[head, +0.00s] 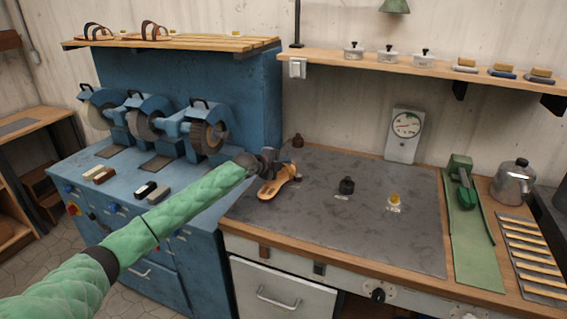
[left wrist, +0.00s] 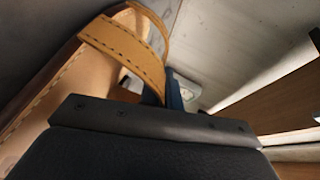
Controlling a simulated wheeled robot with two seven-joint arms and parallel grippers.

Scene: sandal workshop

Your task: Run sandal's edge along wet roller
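The tan leather sandal (head: 277,187) is at the left part of the grey work surface, directly under my left gripper (head: 270,161). In the left wrist view the sandal's stitched strap (left wrist: 128,52) and sole edge fill the left side, right at the gripper. A blue finger (left wrist: 173,93) shows beside the strap, and the gripper looks shut on the sandal. The far finger is hidden. I cannot tell whether the sole touches the surface. No wet roller can be made out with certainty; a green device (head: 460,171) stands on a green strip at the right. My right gripper is not in view.
A dark jar (head: 346,186) and a small yellow-topped bottle (head: 394,200) stand on the grey surface (head: 390,240). A blue grinding machine (head: 160,190) with wheels is at the left. A kettle (head: 513,182) and slatted rack (head: 532,255) are at the right. The bench's front middle is clear.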

